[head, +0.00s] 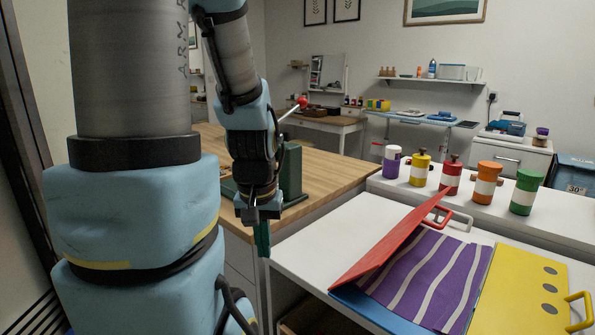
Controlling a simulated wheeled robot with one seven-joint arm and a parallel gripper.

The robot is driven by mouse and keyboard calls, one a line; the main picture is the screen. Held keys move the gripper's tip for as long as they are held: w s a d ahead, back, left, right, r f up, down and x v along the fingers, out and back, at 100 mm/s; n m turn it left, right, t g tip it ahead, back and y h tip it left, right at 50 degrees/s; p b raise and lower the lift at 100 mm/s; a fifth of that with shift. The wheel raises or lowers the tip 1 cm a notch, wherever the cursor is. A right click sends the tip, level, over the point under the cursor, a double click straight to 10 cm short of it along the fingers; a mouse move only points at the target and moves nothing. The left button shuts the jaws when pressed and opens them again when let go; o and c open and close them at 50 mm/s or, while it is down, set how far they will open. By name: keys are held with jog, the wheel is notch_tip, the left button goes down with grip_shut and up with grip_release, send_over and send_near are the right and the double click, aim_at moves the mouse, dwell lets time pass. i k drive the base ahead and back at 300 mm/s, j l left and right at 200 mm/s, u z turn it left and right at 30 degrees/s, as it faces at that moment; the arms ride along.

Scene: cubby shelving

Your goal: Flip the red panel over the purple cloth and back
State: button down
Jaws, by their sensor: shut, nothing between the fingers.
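The red panel (390,243) stands tilted up on the white table, leaning over the left part of the purple cloth (432,274). The cloth has pale wavy stripes and lies flat on a blue board (365,310). A red handle (434,212) shows near the panel's top end. A yellow panel (520,285) with several grey dots and a yellow handle lies flat at the right of the cloth. My gripper (263,245) points down at the table's left edge, left of the red panel and apart from it. Its fingers are shut and empty.
Several striped, lidded jars stand in a row on a white ledge (390,188) behind the table. A wooden counter (335,176) lies behind my gripper, with a dark green block (293,174) on it. The white table (318,244) is bare left of the red panel.

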aim_at(378, 254)
jog(key=z, duration=0.9)
